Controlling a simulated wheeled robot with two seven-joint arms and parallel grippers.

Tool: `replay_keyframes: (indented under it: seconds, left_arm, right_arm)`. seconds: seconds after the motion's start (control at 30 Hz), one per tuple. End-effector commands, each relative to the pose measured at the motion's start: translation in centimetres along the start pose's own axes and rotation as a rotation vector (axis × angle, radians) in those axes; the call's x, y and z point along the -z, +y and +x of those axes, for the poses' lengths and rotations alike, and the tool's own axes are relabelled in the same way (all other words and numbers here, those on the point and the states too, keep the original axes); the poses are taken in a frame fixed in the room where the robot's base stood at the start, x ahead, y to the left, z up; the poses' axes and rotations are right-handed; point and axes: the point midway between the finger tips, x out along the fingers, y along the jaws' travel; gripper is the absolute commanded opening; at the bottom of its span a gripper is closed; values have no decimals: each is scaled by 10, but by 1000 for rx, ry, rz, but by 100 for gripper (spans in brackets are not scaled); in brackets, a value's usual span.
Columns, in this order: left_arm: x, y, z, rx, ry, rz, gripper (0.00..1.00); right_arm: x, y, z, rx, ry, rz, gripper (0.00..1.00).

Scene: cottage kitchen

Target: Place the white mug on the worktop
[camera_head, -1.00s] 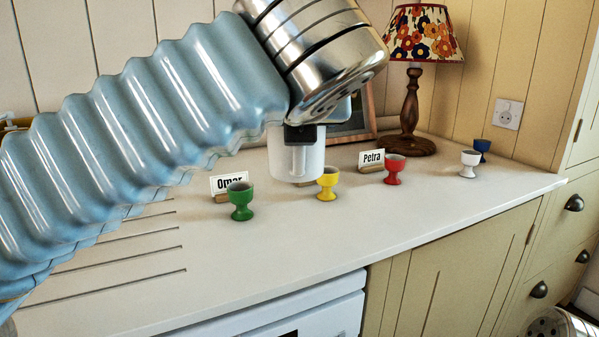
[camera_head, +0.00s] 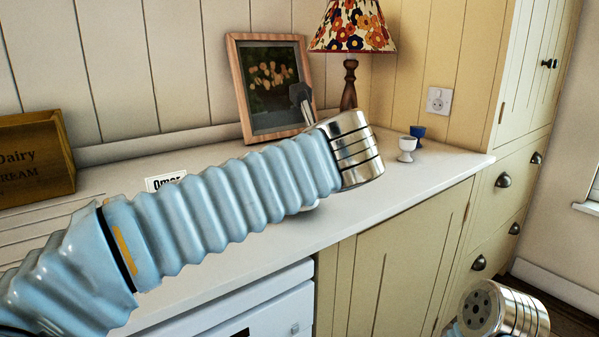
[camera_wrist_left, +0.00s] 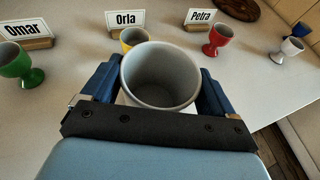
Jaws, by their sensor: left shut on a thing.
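The white mug (camera_wrist_left: 158,80) is upright in the left wrist view, its open mouth towards the camera and its inside empty. My left gripper (camera_wrist_left: 156,88) is shut on it, one blue finger on each side. In the head view my left arm hides the gripper and nearly all of the mug. The pale worktop (camera_head: 420,185) runs beneath the arm, and it also shows around the mug in the left wrist view (camera_wrist_left: 65,95). I cannot tell whether the mug's base touches it. My right gripper is out of view; only the end of my right arm shows at lower right.
Beyond the mug stand green (camera_wrist_left: 20,65), yellow (camera_wrist_left: 133,38), red (camera_wrist_left: 217,38) and white (camera_wrist_left: 288,50) egg cups, with name cards behind. A blue egg cup (camera_head: 418,132), lamp (camera_head: 350,85), picture frame (camera_head: 235,75) and wooden crate (camera_head: 35,155) are farther back.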

Motion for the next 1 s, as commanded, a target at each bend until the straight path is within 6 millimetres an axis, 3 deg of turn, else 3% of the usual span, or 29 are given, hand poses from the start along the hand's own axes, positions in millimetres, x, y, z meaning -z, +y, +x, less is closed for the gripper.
replay_keyframes:
  seconds: [0.1, 0.4, 0.43, 0.5, 0.8, 1.0]
  left_arm:
    - [14, 0, 5, 1, -1, 0, 45]
    - [15, 0, 6, 1, -2, 0, 45]
    - [16, 0, 6, 0, -1, 0, 89]
    - [15, 0, 6, 0, -1, 0, 99]
    - [12, 0, 3, 1, -1, 0, 100]
    - [12, 0, -32, 5, -2, 0, 100]
  right_arm:
    - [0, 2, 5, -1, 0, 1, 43]
    - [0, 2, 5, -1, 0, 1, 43]
    - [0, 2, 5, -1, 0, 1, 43]
    - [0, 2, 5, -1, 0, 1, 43]
    - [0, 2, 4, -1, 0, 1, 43]
    - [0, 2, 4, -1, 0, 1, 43]
